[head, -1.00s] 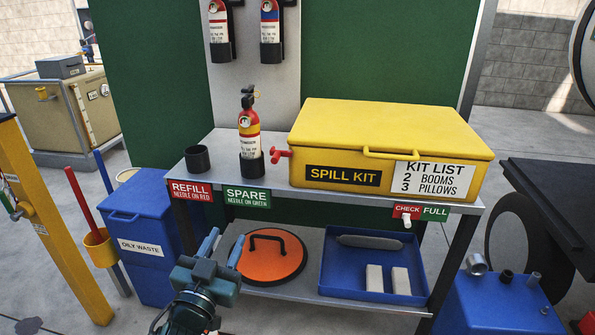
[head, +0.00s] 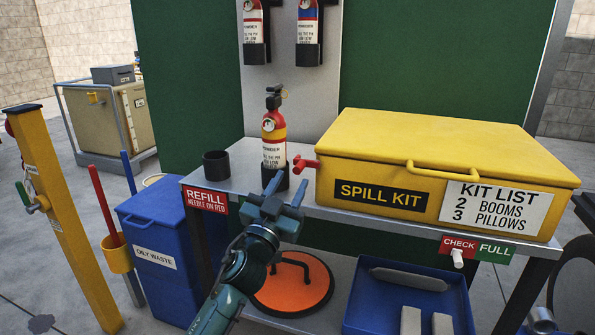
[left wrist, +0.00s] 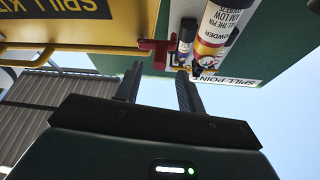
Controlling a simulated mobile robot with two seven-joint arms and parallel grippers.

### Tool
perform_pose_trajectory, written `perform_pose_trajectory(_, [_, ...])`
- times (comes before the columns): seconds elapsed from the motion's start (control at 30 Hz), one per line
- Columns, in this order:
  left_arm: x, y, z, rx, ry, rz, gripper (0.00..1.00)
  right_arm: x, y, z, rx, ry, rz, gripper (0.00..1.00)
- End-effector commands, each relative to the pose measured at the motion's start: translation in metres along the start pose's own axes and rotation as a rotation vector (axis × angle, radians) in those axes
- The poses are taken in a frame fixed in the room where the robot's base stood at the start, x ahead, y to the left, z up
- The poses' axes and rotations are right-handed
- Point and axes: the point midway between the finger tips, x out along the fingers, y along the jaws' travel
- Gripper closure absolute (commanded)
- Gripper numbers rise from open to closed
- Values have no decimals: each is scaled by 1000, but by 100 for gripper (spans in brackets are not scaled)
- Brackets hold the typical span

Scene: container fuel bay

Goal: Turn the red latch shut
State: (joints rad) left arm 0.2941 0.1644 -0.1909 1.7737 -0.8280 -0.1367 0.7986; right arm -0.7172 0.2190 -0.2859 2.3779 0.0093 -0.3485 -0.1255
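The red latch (head: 305,164) sticks out from the left end of the yellow spill kit box (head: 355,155). It also shows in the left wrist view (left wrist: 158,50), in front of the fingertips. My left gripper (head: 286,190) is just below and in front of the latch, apart from it in the head view. In the left wrist view its two fingers (left wrist: 160,72) are spread with nothing between them. My right gripper is in neither view.
A fire extinguisher (head: 274,135) stands in a black holder left of the latch, close behind my left gripper. An empty black cup (head: 216,164) is further left on the grey shelf. An orange lid (head: 300,290) and a blue tray (head: 375,318) lie on the lower shelf.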

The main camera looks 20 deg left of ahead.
Motion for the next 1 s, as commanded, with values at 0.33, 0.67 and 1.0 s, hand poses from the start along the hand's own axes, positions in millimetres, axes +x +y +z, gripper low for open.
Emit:
perform_pose_trajectory(0.33, [43,0,1,0,-1,0,61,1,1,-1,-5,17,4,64])
perform_pose_trajectory(0.67, [46,0,0,0,-1,0,61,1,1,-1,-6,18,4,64])
perform_pose_trajectory(1.0, [46,0,0,0,-1,0,89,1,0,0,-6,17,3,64])
